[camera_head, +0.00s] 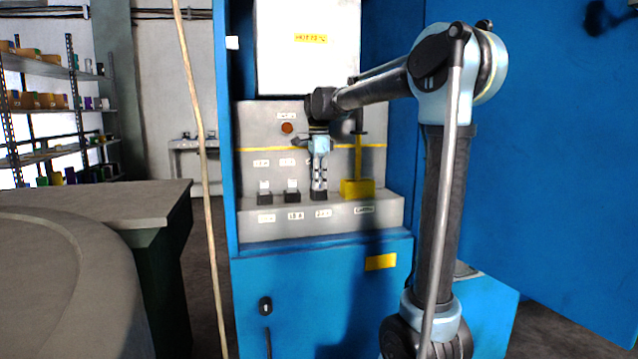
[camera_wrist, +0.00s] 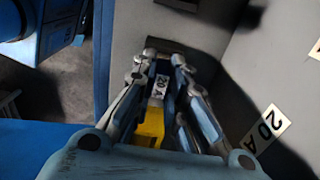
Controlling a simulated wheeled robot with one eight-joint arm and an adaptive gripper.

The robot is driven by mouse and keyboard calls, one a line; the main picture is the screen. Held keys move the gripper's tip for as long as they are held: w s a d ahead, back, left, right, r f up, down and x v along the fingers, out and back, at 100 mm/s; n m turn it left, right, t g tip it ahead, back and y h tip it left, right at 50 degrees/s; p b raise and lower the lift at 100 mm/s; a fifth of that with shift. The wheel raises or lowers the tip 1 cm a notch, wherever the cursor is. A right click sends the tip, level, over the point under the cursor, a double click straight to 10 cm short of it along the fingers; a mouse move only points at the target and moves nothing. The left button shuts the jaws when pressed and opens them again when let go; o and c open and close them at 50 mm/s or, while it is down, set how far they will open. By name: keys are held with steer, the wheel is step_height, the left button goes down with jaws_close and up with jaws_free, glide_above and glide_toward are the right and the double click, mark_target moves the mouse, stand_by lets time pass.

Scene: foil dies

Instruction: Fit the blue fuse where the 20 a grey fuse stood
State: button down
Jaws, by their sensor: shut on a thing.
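My gripper (camera_head: 319,183) points down at the third dark socket (camera_head: 319,196) on the grey panel's ledge, left of the yellow box (camera_head: 357,188). Two pale fuses (camera_head: 264,186) (camera_head: 292,185) stand in the sockets to the left. I make out no separate blue fuse.
The panel is inside an open blue cabinet (camera_head: 320,285). A tag reading 20 A (camera_wrist: 265,131) is near my fingers. The yellow box has an upright lever (camera_head: 358,150). A thin pole (camera_head: 208,190) stands in front at left, beside a grey table (camera_head: 120,197).

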steer(key=c, duration=1.6)
jaws_free()
steer(key=shift+f, duration=0.1)
step_height(320, 180, up, 12)
steer(key=s+d+f+n, duration=0.5)
steer(key=s+d+f, duration=0.2)
steer(key=s+f, duration=0.3)
steer(key=s+d+f+n+t, duration=0.1)
steer(key=s+d+f+n, duration=0.4)
steer(key=s+f, duration=0.6)
steer(key=s+d+f+n+t, duration=0.1)
steer(key=s+d+f+n, duration=0.4)
steer(key=s+d+f, duration=0.4)
step_height(320, 180, down, 8)
steer(key=shift+s+d+r, duration=0.15)
steer(key=shift+s+d, duration=0.2)
steer(key=shift+s, duration=0.55)
